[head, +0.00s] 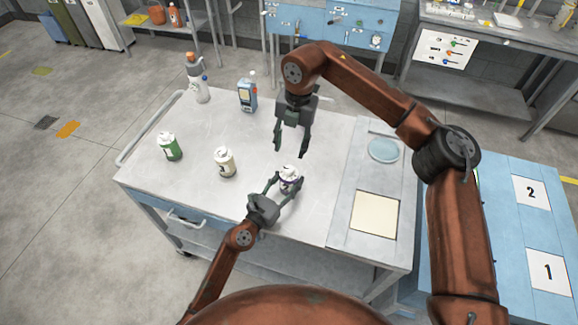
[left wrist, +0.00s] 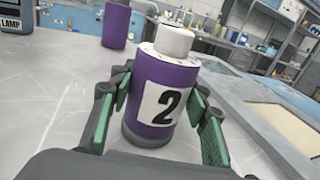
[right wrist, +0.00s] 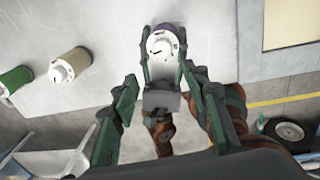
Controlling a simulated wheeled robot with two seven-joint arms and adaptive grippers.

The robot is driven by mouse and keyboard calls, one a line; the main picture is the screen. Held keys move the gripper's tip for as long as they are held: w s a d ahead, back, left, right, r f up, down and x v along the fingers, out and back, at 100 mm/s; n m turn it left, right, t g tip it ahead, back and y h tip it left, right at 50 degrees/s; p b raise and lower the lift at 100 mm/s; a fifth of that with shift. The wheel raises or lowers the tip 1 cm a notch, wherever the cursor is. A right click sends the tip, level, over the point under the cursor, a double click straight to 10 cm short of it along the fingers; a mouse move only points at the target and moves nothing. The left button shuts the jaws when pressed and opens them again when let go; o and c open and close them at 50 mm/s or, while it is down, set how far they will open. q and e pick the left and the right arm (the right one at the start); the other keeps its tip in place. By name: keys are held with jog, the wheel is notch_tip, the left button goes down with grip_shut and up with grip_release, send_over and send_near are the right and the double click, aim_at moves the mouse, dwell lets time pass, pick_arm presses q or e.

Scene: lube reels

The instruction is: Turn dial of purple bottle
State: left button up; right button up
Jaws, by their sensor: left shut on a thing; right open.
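The purple bottle (head: 288,187) stands upright on the cart top, with a white dial cap on it. The left wrist view shows its purple body (left wrist: 145,118) with a label reading 2 and the white cap (left wrist: 174,40). My left gripper (head: 286,181) is shut on the bottle, one finger on each side. My right gripper (head: 290,151) is open and empty, pointing down above and just behind the bottle. The right wrist view shows the dial top (right wrist: 162,48) from above, beyond my open fingers and apart from them. The bottle's lower part is partly hidden in the head view.
A cream bottle (head: 224,162) and a green bottle (head: 170,147) stand left of it. Another purple cylinder (left wrist: 116,24) is partly visible. A panel with a cream square (head: 375,214) lies right.

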aim_at(289, 169)
jog(key=f+m, duration=0.2)
jog(key=f, duration=0.1)
jog(key=f+m, duration=0.3)
jog(key=f, duration=0.1)
jog(key=f+m+h, duration=0.1)
jog(key=f+m, duration=0.2)
jog(key=shift+w+a+f, duration=0.15)
jog(key=shift+w+f, duration=0.15)
jog(key=shift+f, duration=0.05)
jog(key=shift+c, duration=0.7)
grip_shut()
